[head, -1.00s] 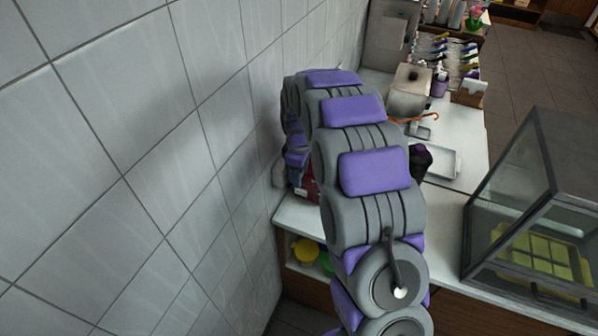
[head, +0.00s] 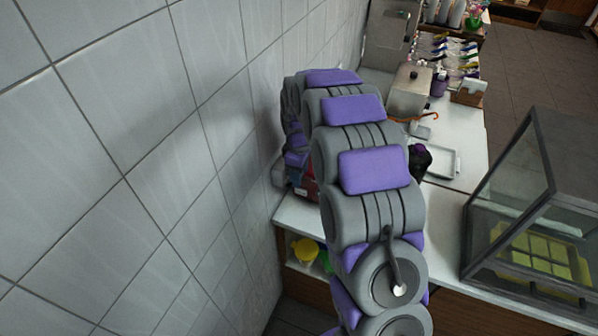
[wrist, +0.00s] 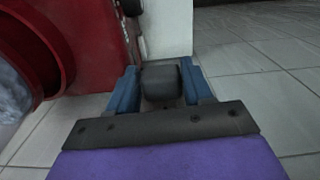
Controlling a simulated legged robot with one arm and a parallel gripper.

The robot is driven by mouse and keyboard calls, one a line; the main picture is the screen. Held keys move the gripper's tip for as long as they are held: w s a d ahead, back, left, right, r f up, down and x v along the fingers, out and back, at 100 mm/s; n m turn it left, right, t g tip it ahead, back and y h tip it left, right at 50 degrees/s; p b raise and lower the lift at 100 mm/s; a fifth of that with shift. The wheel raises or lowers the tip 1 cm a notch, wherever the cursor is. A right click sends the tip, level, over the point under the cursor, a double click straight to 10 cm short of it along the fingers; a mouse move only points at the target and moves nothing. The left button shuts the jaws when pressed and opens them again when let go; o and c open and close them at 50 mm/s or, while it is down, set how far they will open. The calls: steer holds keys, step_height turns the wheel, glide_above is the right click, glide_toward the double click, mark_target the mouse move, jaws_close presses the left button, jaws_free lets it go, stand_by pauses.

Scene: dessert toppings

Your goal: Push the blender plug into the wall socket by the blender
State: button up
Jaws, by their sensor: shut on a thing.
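In the wrist view, my gripper (wrist: 160,72) has its two blue fingers closed on the sides of a dark grey plug (wrist: 160,84). A white box-like block (wrist: 168,30), which looks like the wall socket, stands just beyond the plug. I cannot tell whether the plug touches it or is in it. The red blender (wrist: 98,40) fills the left side of the wrist view. In the head view, a bit of the red blender (head: 308,189) and a pale box (head: 278,172) on the wall show beside my arm. My arm hides the plug there.
The tiled wall (head: 110,130) runs close along the left of my arm. The white counter (head: 460,145) holds a metal dispenser (head: 409,92) and a white tray (head: 443,161). A glass case (head: 530,210) stands at the right.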

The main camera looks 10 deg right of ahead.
steer(key=shift+w+a, duration=0.3)
steer(key=shift+a, duration=0.15)
stand_by(0.3)
steer(key=o, duration=1.2)
steer(key=shift+r, duration=0.1)
step_height(320, 180, up, 17)
steer(key=p, duration=0.2)
steer(key=shift+a, duration=0.1)
